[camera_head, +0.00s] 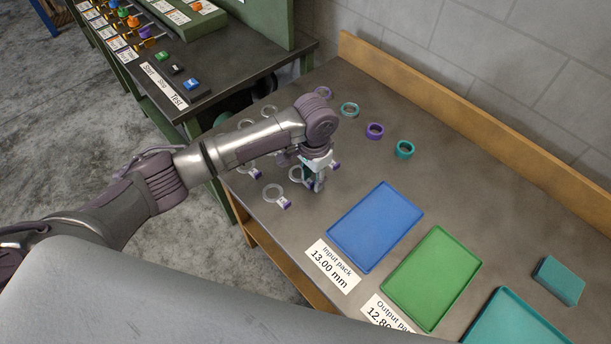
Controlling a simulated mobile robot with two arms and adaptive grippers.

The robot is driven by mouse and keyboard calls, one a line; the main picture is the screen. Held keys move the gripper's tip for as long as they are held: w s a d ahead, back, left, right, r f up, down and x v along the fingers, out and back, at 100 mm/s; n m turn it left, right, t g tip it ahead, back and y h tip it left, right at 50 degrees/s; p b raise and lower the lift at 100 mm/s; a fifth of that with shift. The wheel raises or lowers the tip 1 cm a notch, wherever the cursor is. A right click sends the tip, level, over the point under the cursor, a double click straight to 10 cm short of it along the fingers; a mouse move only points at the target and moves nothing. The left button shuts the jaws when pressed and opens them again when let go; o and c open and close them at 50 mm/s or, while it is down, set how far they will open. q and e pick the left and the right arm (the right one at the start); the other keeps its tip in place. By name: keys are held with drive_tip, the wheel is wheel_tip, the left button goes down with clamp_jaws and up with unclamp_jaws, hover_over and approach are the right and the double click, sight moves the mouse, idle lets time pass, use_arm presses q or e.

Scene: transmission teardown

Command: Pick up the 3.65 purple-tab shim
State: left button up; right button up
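Several thin ring shims with purple tabs lie on the grey workbench (480,190). One shim (274,193) lies just left of my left gripper, its purple tab toward the lower right. Another tabbed shim (254,173) lies farther left, partly beside my arm. A ring (295,174) and a purple tab (336,166) show right around the gripper. The tab writing is too small to read, so I cannot tell which is 3.65. My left gripper (314,184) points down close over the bench; its fingers are small and partly hidden by the wrist. My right gripper is out of view.
Purple rings (375,131) and teal rings (405,149) lie behind the gripper. A blue tray (374,228), a green tray (432,278) and a teal tray (515,322) stand right. A teal block (559,281) lies far right. A green test stand (240,40) is at the back left.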

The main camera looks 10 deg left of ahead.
use_arm(q)
drive_tip(key=shift+f, duration=0.85)
clamp_jaws()
drive_tip(key=shift+r, duration=0.15)
